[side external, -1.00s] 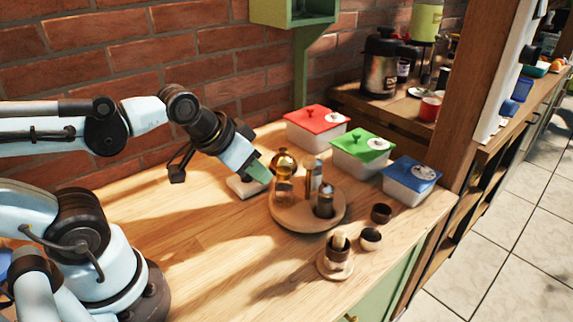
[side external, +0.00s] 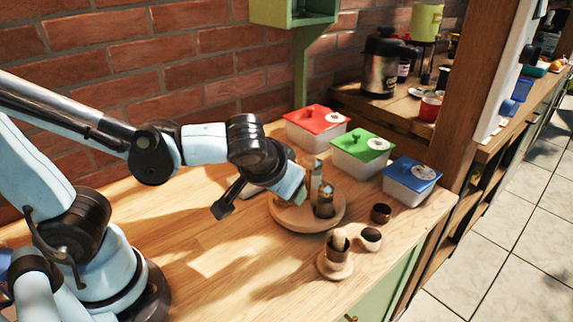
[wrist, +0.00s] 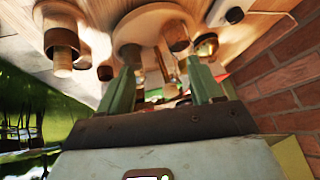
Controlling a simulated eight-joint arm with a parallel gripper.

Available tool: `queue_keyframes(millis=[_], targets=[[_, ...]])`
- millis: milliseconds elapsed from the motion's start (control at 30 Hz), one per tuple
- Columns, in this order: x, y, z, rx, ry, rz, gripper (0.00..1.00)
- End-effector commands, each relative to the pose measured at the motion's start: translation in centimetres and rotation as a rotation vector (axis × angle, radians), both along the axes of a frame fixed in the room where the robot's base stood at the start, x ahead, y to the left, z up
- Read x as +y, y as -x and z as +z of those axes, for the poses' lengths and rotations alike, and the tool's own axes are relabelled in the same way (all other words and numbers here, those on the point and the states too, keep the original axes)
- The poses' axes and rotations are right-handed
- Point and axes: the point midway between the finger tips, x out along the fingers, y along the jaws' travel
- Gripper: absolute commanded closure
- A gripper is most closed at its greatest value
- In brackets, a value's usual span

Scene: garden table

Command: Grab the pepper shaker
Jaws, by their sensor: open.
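Two shaker-like containers with metal tops stand upright on a round wooden tray (side external: 290,219): a nearer one (side external: 325,204) and a taller one (side external: 315,172) behind it. I cannot tell which holds pepper. My gripper (side external: 303,198) is over the tray's left part, just left of both, tilted downward. In the wrist view my gripper (wrist: 160,82) has its two green fingers apart, with the tray (wrist: 135,30) beyond them. A cylindrical container (wrist: 175,36) stands on it beyond the fingertips. I see nothing held; contact is unclear.
Red-lidded (side external: 317,126), green-lidded (side external: 363,150) and blue-lidded (side external: 411,180) boxes stand behind the tray. Small dark-mouthed cups (side external: 381,213) (side external: 370,238) and a cup on a wooden saucer (side external: 335,268) stand in front, near the table edge. The tabletop's left front is clear.

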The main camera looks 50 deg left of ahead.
Motion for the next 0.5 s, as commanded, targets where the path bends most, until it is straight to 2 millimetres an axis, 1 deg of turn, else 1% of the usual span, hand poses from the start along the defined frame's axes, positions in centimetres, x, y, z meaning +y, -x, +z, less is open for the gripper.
queue_keyframes(millis=[33, 200, 300, 400, 500], targets=[[-1.6, -0.4, 0.1, -0.045, -0.027, 0.028, 0.35], [-5.2, -0.7, 1.0, -0.259, -0.065, 0.159, 0.35], [-6.8, -0.6, 1.6, -0.374, -0.056, 0.209, 0.35], [-7.8, -0.4, 2.0, -0.451, -0.041, 0.239, 0.35], [-8.1, -0.5, 2.0, -0.486, -0.032, 0.256, 0.35]])
